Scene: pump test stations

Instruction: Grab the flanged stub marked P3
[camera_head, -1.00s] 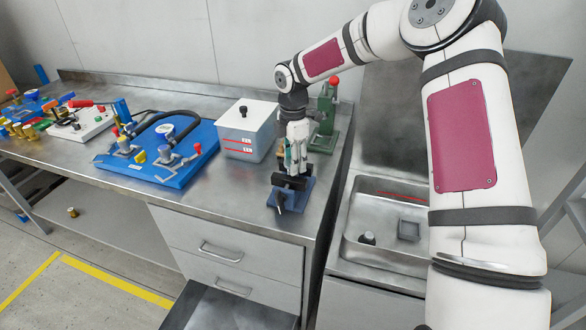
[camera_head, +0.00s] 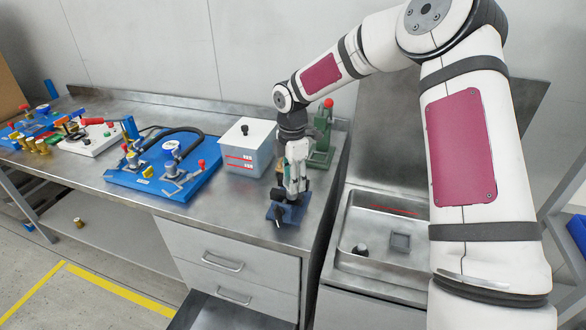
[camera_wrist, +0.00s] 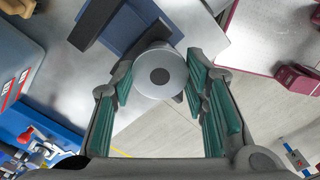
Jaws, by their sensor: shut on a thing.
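No P3 mark is readable. A blue base (camera_wrist: 130,22) with a dark bar (camera_wrist: 92,28) lies just beyond the piece. In the head view my gripper (camera_head: 291,196) is at this blue base (camera_head: 287,214), near the front right edge of the steel bench. The fingers hide most of the piece there. I cannot tell whether it still touches the base.
A grey lidded box (camera_head: 246,155) stands left of my gripper, and a green stand with a red knob (camera_head: 322,135) is behind it. A blue plate with a hose (camera_head: 165,170) lies further left. The sink (camera_head: 385,235) is to the right.

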